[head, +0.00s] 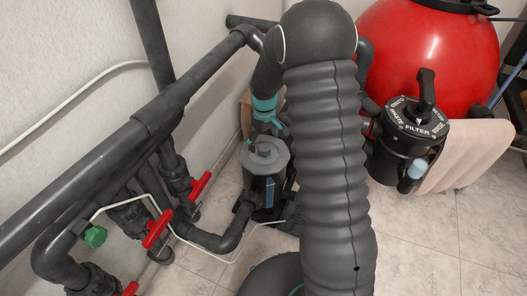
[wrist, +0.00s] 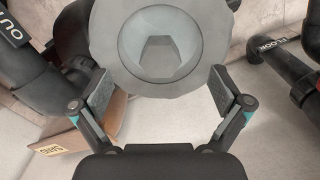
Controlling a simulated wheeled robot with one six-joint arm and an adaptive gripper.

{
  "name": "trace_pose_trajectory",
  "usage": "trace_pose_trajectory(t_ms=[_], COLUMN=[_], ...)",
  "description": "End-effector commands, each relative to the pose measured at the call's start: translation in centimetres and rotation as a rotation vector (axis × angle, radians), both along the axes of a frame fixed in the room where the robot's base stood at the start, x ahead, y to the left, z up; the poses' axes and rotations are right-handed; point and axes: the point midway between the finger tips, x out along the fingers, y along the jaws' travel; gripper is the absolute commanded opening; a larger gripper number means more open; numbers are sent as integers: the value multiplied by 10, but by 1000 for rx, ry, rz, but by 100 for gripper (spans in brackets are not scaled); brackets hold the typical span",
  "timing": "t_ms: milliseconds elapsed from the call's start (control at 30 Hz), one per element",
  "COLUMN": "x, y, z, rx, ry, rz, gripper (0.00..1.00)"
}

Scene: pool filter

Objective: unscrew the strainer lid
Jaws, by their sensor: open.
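The strainer lid (head: 264,154) is a grey round lid with a raised knob in its middle, on top of the dark pump strainer housing (head: 262,190) in the head view. In the wrist view the lid (wrist: 112,50) fills the top centre, with a translucent centre and a blocky knob (wrist: 160,55) seen from above. My gripper (wrist: 162,92) is open and empty. Its two fingers stand apart near the lower left and lower right of the lid's rim. I cannot tell whether they touch it. In the head view, the gripper (head: 266,122) is above the lid and partly hidden.
Grey pipes with red valve handles (head: 157,229) run along the wall at left. Tiled floor (head: 440,240) is clear at lower right.

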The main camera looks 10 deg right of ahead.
Motion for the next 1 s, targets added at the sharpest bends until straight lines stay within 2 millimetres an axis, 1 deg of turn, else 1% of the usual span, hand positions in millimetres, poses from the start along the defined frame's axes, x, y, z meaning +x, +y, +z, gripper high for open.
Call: trace_pose_trajectory(t_ms=[167, 833, 1000], x=[0, 0, 0], y=[0, 0, 0], z=[-3, -38, -43], rx=[0, 0, 0], ry=[0, 1, 0], rz=[1, 3, 3], gripper=[100, 100, 100])
